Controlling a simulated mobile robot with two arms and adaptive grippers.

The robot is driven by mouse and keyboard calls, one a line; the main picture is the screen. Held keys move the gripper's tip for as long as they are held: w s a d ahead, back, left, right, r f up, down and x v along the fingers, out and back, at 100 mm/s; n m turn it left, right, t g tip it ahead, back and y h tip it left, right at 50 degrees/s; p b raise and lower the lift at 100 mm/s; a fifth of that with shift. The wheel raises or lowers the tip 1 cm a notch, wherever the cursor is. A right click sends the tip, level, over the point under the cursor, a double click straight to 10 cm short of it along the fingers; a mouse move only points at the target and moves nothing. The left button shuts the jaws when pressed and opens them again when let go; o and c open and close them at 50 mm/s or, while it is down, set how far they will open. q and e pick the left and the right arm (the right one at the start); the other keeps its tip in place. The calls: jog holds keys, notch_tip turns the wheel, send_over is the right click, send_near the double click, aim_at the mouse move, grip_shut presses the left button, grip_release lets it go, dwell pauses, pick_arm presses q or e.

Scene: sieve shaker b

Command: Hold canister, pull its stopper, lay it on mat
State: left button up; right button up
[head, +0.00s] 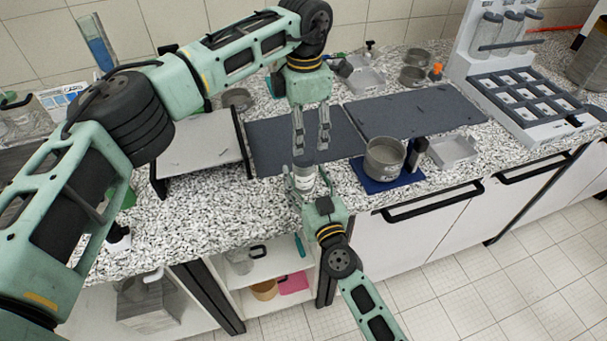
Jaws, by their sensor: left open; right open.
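A small pale canister (305,182) stands near the front edge of the counter. A darker patch at its top (304,162) looks like its stopper, but it is too small to make out clearly. My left gripper (311,146) points down just above the canister, open, with its fingertips near the stopper. My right gripper (301,187) reaches up from the front with its open fingers on either side of the canister; I cannot tell whether they touch it. A dark grey mat (270,135) lies behind the canister, and another dark mat (415,112) lies to the right.
A metal sieve pan (385,160) stands on a blue mat (368,185) to the right of the canister. A grey tray (453,150) lies beyond it. A white rack (530,105) stands at the right. A low grey platform (203,140) is at the left.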

jog(key=x, duration=0.2)
jog(key=shift+w+a+f, duration=0.1)
jog(key=shift+w+f, duration=0.1)
jog(key=shift+w, duration=0.2)
jog(key=shift+s+r, duration=0.2)
jog(key=shift+s, duration=0.05)
jog(key=shift+w+f, duration=0.15)
jog(key=c, duration=0.6)
grip_shut()
